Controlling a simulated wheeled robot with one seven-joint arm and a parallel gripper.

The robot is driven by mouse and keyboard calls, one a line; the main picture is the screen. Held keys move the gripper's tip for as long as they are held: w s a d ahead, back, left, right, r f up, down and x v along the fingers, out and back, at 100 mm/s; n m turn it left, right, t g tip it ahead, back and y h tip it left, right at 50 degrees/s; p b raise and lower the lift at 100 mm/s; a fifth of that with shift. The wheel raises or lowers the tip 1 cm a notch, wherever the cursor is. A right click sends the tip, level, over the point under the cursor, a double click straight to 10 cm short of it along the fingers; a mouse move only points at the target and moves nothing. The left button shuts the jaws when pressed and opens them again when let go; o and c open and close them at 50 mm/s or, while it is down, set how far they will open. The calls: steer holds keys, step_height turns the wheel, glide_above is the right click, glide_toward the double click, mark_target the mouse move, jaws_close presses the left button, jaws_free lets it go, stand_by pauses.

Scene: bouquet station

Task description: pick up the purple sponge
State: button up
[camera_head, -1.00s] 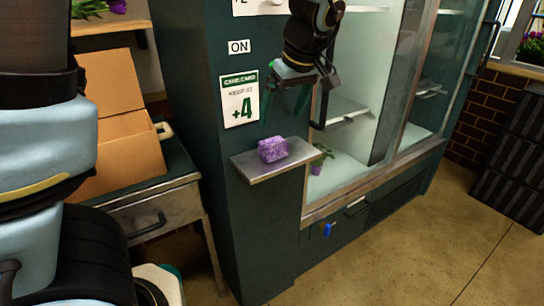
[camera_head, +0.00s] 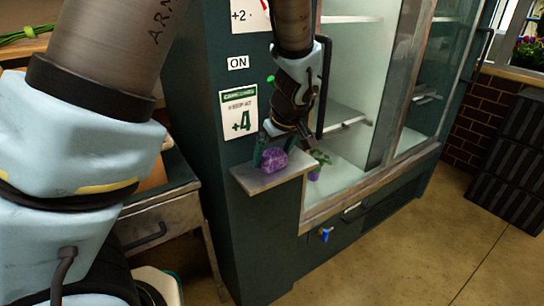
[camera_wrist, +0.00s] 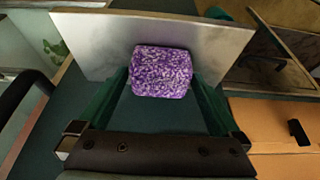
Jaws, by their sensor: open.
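The purple sponge (camera_head: 273,160) is a small speckled block lying on a narrow metal shelf (camera_head: 258,184) fixed to the dark green cabinet. In the wrist view the sponge (camera_wrist: 161,72) lies between the two green fingers of my gripper (camera_wrist: 160,80). My gripper (camera_head: 282,150) is open, pointing down at the shelf, with one finger on each side of the sponge. In the wrist view small gaps seem to show beside the sponge, so I see no firm contact. In the head view the gripper partly covers the sponge's upper side.
The fridge (camera_head: 350,150) with glass doors stands right of the shelf, with a dark handle close to my arm. A care card (camera_head: 238,112) hangs above. A drawer table (camera_head: 160,215) stands at left.

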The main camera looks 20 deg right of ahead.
mark_target(275, 155)
steer(key=shift+w+f, duration=0.2)
steer(key=shift+f, duration=0.2)
steer(key=c, duration=1.2)
steer(key=shift+s+r, duration=0.1)
steer(key=shift+r, duration=0.05)
steer(key=shift+c, duration=0.2)
steer(key=shift+s+r+b, duration=0.1)
steer(key=shift+r+b, duration=0.05)
steer(key=shift+b, duration=0.35)
steer(key=r, duration=0.2)
steer(key=r+b, duration=0.1)
steer(key=r, duration=0.1)
steer(key=r+b, duration=0.1)
steer(key=r, duration=0.1)
steer(key=shift+s+d+r, duration=0.15)
steer(key=shift+s, duration=0.25)
steer(key=s+d+b, duration=0.3)
steer(key=s+b, duration=0.1)
steer(key=s, duration=1.4)
steer(key=shift+s+d, duration=0.2)
steer(key=shift+s, duration=0.05)
steer(key=shift+r, duration=0.1)
